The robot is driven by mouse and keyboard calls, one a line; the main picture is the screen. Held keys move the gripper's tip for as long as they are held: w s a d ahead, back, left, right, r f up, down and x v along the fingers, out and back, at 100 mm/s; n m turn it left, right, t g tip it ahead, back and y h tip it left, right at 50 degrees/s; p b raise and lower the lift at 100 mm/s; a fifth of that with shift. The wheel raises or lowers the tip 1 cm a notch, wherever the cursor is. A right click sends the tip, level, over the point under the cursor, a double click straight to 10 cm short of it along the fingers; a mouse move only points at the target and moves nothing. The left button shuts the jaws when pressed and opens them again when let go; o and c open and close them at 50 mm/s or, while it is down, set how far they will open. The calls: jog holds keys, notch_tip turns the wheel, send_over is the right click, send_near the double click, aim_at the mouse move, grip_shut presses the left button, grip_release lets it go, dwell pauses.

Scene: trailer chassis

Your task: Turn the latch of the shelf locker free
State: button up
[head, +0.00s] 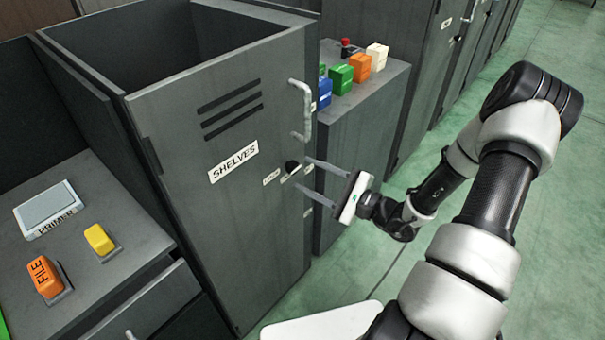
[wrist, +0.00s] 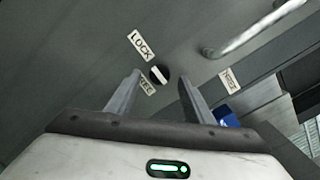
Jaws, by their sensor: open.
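The shelf locker (head: 215,130) is a grey metal cabinet with a SHELVES label on its front door. Its latch (head: 292,167) is a small round black knob near the door's right edge, below the handle. In the wrist view the latch (wrist: 159,75) has a white bar, slanting from upper left to lower right. A LOCK label (wrist: 140,46) is above left of it, and a second label (wrist: 147,87), partly covered by a finger, is below left. My gripper (head: 304,174) is open, its two fingers pointing at the door, one either side of the latch in the wrist view. Contact cannot be told.
A pale bar handle (head: 302,110) stands out from the door above the latch. A lower grey cabinet (head: 360,140) with coloured blocks is to the right. At left, a surface (head: 130,215) holds a PRIMER box and yellow and orange blocks. Green floor (head: 480,110) is open at right.

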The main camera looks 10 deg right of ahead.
jog(key=shift+x, duration=1.3)
jog(key=c, duration=1.1)
jog(key=shift+o, duration=0.3)
